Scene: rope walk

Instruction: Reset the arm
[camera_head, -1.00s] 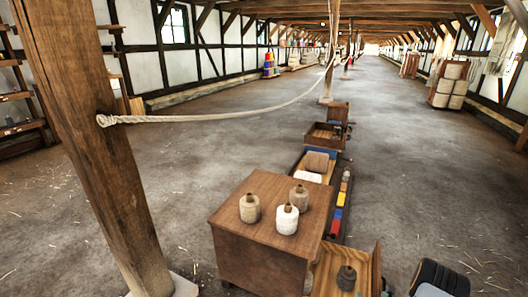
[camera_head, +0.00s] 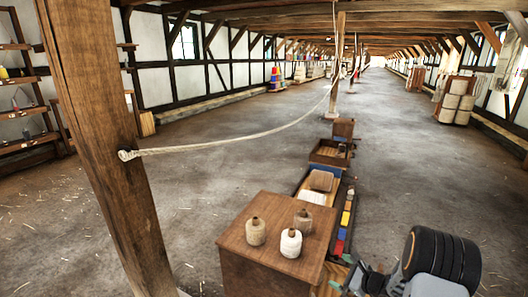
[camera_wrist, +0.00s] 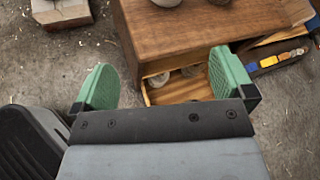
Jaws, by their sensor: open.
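My gripper (camera_wrist: 165,84) shows in the wrist view with its two green fingers wide apart and nothing between them. In the head view my gripper (camera_head: 343,274) is at the lower right, beside the right side of a wooden cabinet (camera_head: 262,272); it is partly cut off by the bottom edge. In the wrist view the cabinet (camera_wrist: 205,32) lies ahead of the fingers. A wooden compartment (camera_wrist: 190,95) with pale round things in it shows between the fingers, partly hidden by the gripper.
Open trays line up behind the cabinet.

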